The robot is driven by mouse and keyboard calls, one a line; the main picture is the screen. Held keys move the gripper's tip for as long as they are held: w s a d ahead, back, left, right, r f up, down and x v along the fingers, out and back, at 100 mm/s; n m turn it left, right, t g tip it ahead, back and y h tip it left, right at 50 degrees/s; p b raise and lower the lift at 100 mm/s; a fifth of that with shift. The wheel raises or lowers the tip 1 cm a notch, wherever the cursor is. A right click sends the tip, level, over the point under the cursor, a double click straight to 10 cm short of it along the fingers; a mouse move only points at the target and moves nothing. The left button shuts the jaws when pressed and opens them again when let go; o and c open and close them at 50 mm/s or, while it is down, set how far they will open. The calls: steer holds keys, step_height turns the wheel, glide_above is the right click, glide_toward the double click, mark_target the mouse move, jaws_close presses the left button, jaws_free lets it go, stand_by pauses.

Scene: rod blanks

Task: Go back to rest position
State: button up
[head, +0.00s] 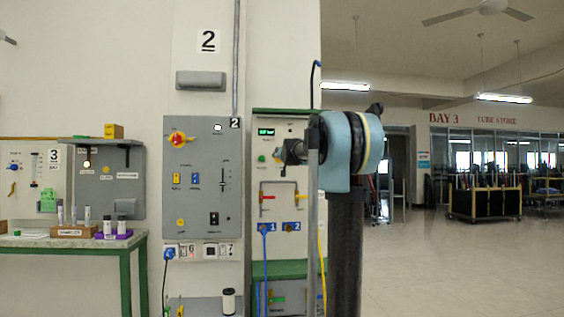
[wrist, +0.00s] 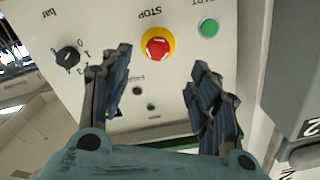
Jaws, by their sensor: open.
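My gripper (wrist: 158,92) shows in the wrist view with its two dark ribbed fingers spread wide and nothing between them. Beyond the fingers is a pale control panel (wrist: 120,25) with a red STOP button (wrist: 159,45) on a yellow ring, a green button (wrist: 209,27) and a black rotary knob (wrist: 66,59). The gap between fingers and panel is hard to judge. In the head view my arm stands at the right of centre, in front of the machine; the fingers cannot be made out there.
A green-legged bench (head: 70,242) at the left bears small cylinders in holders. Open floor (head: 455,270) lies at the right, with a dark cart (head: 485,203) further back.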

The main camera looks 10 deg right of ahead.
stand_by(0.3)
steer(key=s+a+f+n+g+y, duration=0.1)
steer(key=s+a+f+n+y, duration=0.25)
steer(key=s, duration=0.35)
steer(key=s+a+f+n+g+y, duration=0.1)
steer(key=s+a+f+n+y, duration=0.15)
steer(key=s+a+f, duration=0.4)
steer(key=s+a+f+n+g+y, duration=0.15)
steer(key=s+f+g, duration=0.35)
steer(key=s+f, duration=0.85)
steer(key=s+d+f+g+h, duration=0.2)
steer(key=s+d+f+g, duration=0.1)
steer(key=s+f, duration=0.7)
steer(key=s+d+f+m+g+h, duration=0.1)
steer(key=s+d+f, duration=0.4)
steer(key=s+f, duration=0.6)
steer(key=s+d+f+m+g+h, duration=0.1)
steer(key=s+d+f+g+h, duration=0.3)
steer(key=s+f, duration=0.7)
steer(key=shift+s+d+g, duration=0.2)
steer(key=shift+s+g, duration=0.1)
steer(key=shift+s, duration=0.25)
steer(key=shift+w+f+h, duration=0.1)
steer(key=shift+h, duration=0.15)
